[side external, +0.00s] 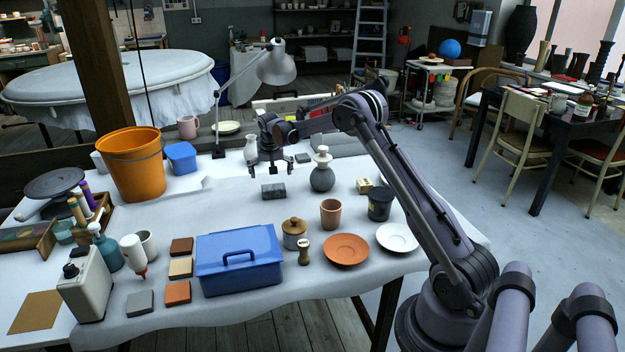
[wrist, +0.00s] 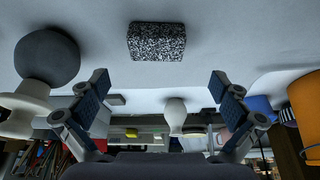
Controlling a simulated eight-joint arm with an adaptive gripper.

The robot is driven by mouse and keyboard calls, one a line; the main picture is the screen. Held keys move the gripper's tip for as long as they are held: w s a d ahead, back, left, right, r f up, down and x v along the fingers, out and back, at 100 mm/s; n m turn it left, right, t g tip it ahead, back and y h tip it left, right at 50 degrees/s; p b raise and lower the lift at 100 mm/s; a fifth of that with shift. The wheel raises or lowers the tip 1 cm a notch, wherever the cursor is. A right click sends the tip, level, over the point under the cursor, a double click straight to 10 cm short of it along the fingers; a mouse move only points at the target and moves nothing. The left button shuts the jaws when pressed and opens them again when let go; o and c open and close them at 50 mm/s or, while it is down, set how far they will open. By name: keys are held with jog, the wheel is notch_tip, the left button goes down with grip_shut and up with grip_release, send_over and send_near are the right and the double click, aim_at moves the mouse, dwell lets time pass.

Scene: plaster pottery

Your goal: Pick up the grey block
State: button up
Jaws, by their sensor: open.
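The grey block (side external: 273,191) is a dark, speckled brick lying flat on the white cloth near the middle of the table. In the wrist view it shows whole as a black-and-white speckled block (wrist: 157,42), ahead of and between the fingers. My gripper (side external: 268,169) is open and empty, above the table and a little behind the block in the side view. Its two fingers (wrist: 158,83) stand wide apart in the wrist view, touching nothing that I can see.
A grey bottle vase (side external: 322,176) stands right of the block. A white vase (side external: 251,149) is behind it, close to my gripper. A small dark block (side external: 302,158) lies behind right. A blue toolbox (side external: 239,262) and lidded jar (side external: 294,234) stand in front. Cloth left of the block is clear.

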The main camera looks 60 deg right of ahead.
aim_at(274, 186)
jog(key=x, duration=0.3)
jog(key=shift+f, duration=0.2)
jog(key=shift+d+x, duration=0.15)
jog(key=shift+x, duration=1.15)
jog(key=shift+d+x, duration=0.1)
jog(key=shift+x, duration=1.25)
jog(key=shift+s, duration=0.2)
jog(key=shift+r, duration=0.1)
jog(key=c, duration=1.4)
